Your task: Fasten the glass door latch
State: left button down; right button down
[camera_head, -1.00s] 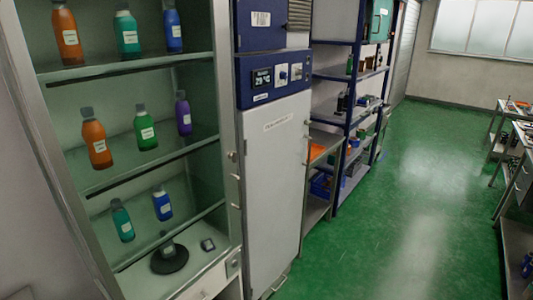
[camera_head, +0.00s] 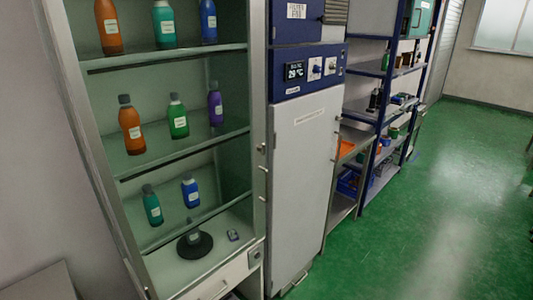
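A tall glass-front cabinet (camera_head: 258,110) stands at the left in the head view, with several labelled bottles on its shelves. I cannot tell whether a glass pane covers its front. Small metal fittings (camera_head: 262,148) show on its right frame edge, and a small grey latch-like part (camera_head: 255,255) sits low on the right, beside the bottom compartment. I cannot tell which of these is the latch. Neither of my grippers is in view.
A white cabinet with a blue control panel (camera_head: 315,67) stands just right of the glass cabinet. Blue shelving (camera_head: 370,125) stands beyond it. The green floor (camera_head: 440,200) is clear at the right. A grey surface (camera_head: 40,285) shows at the lower left.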

aim_at(261, 148)
jog(key=k, duration=0.65)
jog(key=z, duration=0.4)
jog(key=i, duration=0.5)
jog(key=z, duration=0.5)
jog(key=i, duration=0.85)
jog(key=u, duration=0.15)
